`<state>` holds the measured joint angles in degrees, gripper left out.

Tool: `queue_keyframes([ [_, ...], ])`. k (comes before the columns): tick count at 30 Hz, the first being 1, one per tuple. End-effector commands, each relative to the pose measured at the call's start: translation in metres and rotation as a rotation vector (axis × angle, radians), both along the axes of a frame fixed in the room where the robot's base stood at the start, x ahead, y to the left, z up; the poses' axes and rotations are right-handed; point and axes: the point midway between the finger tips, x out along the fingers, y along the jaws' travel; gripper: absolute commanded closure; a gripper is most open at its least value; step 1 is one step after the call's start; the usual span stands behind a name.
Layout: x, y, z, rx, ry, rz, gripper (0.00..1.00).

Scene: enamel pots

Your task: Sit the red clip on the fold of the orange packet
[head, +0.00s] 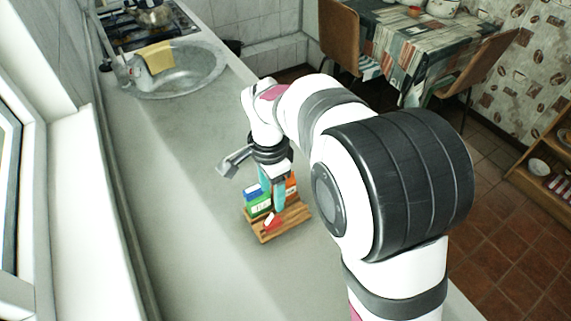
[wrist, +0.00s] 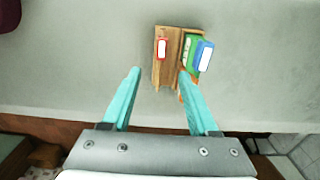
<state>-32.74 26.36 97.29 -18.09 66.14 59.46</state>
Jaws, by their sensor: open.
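The red clip (head: 270,221) lies on the bare front part of a wooden rack (head: 283,225). In the wrist view the clip (wrist: 162,48) shows a white face with a red edge. The orange packet (head: 291,185) stands in the rack beside the green packet (head: 258,205) and the blue packet (head: 255,193). In the wrist view the orange packet is mostly hidden by the right finger, and its fold cannot be made out. My gripper (wrist: 159,73) is open and empty, its teal fingers apart over the rack. The fingers (head: 272,198) partly cover the packets in the head view.
The rack stands on a long grey counter (head: 190,175) with clear room around it. A metal sink (head: 185,72) with a yellow cloth (head: 158,55) and a stove (head: 140,22) are at the far end.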

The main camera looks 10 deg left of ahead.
Motion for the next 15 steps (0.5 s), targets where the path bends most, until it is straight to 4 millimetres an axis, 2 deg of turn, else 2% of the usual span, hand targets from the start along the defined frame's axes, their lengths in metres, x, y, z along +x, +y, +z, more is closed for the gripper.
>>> queue_keyframes([
  [1, -0.001, -0.001, -0.015, -0.003, 0.004, 0.000, 0.40],
  [3, -0.001, -0.001, -0.032, -0.002, 0.004, 0.000, 0.40],
  [8, 0.000, 0.000, -0.054, 0.000, 0.000, 0.000, 0.40],
  [15, -0.001, 0.004, -0.098, -0.001, 0.002, 0.000, 0.40],
])
